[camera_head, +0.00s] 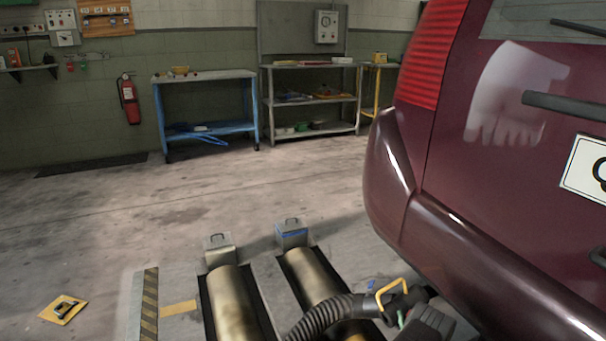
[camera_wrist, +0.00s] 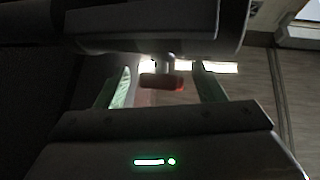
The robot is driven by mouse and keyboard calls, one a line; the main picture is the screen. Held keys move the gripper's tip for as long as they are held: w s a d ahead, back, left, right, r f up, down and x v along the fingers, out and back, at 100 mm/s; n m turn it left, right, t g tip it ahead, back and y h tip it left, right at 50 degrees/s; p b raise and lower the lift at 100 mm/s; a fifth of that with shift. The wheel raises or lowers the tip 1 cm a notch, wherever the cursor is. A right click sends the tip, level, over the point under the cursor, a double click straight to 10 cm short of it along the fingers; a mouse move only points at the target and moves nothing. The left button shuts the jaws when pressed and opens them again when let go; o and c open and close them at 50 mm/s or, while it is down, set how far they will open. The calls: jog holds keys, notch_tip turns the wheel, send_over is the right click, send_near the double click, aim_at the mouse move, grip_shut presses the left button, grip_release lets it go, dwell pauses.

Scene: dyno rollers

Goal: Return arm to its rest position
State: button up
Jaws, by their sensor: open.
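My gripper (camera_wrist: 161,76) is open in the wrist view, with its two greenish fingers apart. A small dark reddish piece (camera_wrist: 160,82) shows in the gap between them; I cannot tell what it is or whether it is touched. In the head view, part of my dark gripper (camera_head: 404,318) shows low at the right, beside the nozzle with a yellow handle (camera_head: 391,289) at the end of a black ribbed hose (camera_head: 328,312). The nozzle is by the car's rear bumper; its exact contact with the car is hidden.
A dark red car (camera_head: 480,190) fills the right side, close to my gripper. Metal rollers (camera_head: 232,300) lie in the floor below. A yellow plate (camera_head: 63,309) lies at left. A blue workbench (camera_head: 205,76) and grey shelf (camera_head: 312,66) stand behind.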

jog(key=m+h, duration=0.3)
jog(key=shift+w, duration=0.1)
jog(key=m+g+h, duration=0.1)
jog(key=m+h, duration=0.5)
jog(key=m, duration=0.1)
jog(key=shift+g+h, duration=0.3)
jog(key=shift+g, duration=0.1)
jog(key=m+g+h, duration=0.2)
jog(key=m+g, duration=0.1)
jog(key=m, duration=0.1)
jog(key=m+g+h, duration=0.2)
jog(key=m+g, duration=0.1)
jog(key=m, duration=0.1)
jog(key=shift+r+m+h, duration=0.1)
jog(key=shift+m+h, duration=0.2)
jog(key=shift+h, duration=0.1)
jog(key=p+v, duration=0.4)
jog(key=v, duration=1)
jog(key=shift+a+p, duration=0.15)
jog(key=shift+p, duration=0.15)
jog(key=shift+r, duration=0.1)
